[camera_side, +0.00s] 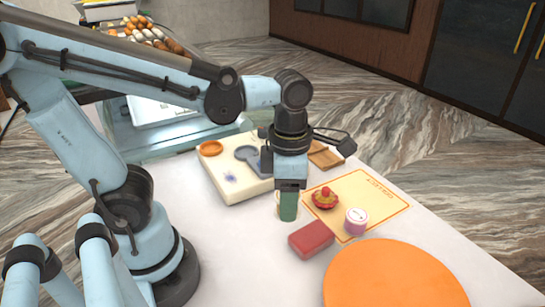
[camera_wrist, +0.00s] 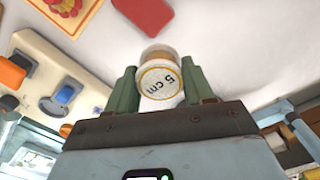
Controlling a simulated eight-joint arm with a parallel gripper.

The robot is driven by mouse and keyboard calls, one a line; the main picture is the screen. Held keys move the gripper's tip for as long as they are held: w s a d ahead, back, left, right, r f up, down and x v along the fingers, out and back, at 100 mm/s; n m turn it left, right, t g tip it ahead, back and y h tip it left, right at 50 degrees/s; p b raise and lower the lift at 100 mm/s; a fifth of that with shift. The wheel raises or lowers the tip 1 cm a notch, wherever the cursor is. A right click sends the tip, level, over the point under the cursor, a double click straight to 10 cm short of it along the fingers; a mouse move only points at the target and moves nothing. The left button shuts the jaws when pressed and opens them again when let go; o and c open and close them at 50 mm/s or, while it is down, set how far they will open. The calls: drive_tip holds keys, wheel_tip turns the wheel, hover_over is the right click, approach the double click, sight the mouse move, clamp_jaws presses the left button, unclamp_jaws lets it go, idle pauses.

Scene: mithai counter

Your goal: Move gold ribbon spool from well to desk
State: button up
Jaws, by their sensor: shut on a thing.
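The gold ribbon spool (camera_wrist: 160,84) shows in the wrist view with a white end face marked "5 cm" and a gold-brown rim. My gripper (camera_wrist: 160,88) is shut on it, with one green finger on each side. In the side view my gripper (camera_side: 288,207) points down over the white desk (camera_side: 245,260), between the cream tray with wells (camera_side: 240,192) and a red box. There the spool is mostly hidden by the fingers. I cannot tell whether it touches the desk. The tray also shows at the left of the wrist view (camera_wrist: 85,85).
A red box (camera_side: 312,239) lies close to the right of my gripper. A yellow mat (camera_side: 372,192) holds a red-topped tart (camera_side: 325,198) and a pink-and-white jar (camera_side: 356,221). A large orange disc (camera_side: 395,280) covers the front right. The desk's front left is clear.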

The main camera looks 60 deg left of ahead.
drive_tip(key=w+a+f, duration=0.1)
drive_tip(key=a+f, duration=0.1)
drive_tip(key=a, duration=0.1)
drive_tip(key=w+a+f, duration=0.1)
drive_tip(key=a+f, duration=0.1)
drive_tip(key=a, duration=0.1)
drive_tip(key=w+a+f, duration=0.2)
drive_tip(key=a, duration=0.2)
drive_tip(key=shift+a+f, duration=0.1)
drive_tip(key=shift+f, duration=2.2)
drive_tip(key=o, duration=1)
drive_tip(key=shift+f, duration=0.15)
